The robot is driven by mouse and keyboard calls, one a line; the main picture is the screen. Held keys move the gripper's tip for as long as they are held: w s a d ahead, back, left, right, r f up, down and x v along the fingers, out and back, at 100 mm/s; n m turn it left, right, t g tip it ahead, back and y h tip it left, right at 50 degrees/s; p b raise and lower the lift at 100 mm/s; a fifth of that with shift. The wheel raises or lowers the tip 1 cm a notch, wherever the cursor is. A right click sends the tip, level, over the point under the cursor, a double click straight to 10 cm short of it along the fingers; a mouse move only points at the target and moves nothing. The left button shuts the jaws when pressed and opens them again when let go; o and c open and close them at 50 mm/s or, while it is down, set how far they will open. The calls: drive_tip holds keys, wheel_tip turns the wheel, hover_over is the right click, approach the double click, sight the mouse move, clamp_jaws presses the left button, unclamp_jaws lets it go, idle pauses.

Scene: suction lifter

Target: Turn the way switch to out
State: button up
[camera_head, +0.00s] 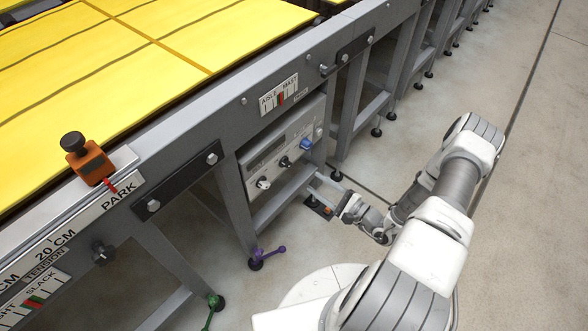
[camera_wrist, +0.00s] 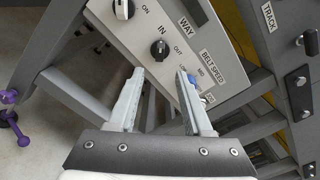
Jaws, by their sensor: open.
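The way switch (camera_wrist: 160,48) is a black knob on a light control panel, under the label WAY, with IN and OUT printed beside it. Its white mark appears to be on the IN side, though it is small. In the head view the same switch (camera_head: 285,162) is the middle knob of the panel (camera_head: 250,160) under the yellow table. My gripper (camera_wrist: 160,72) is open and empty, its fingers pointing at the panel. The switch shows beyond the gap between the fingertips, apart from them. In the head view my gripper is low, right of the panel.
A black ON knob (camera_wrist: 123,8) sits to one side of the switch. A blue belt speed knob (camera_head: 306,144) sits on the other, partly hidden behind a finger in the wrist view. Grey frame legs (camera_head: 234,205) flank the panel.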

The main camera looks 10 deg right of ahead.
sight(290, 166)
drive_tip(key=b+x, duration=0.1)
drive_tip(key=x, duration=0.8)
drive_tip(key=shift+w+a, duration=0.2)
drive_tip(key=shift+w, duration=0.1)
drive_tip(key=shift+c, duration=0.3)
clamp_jaws()
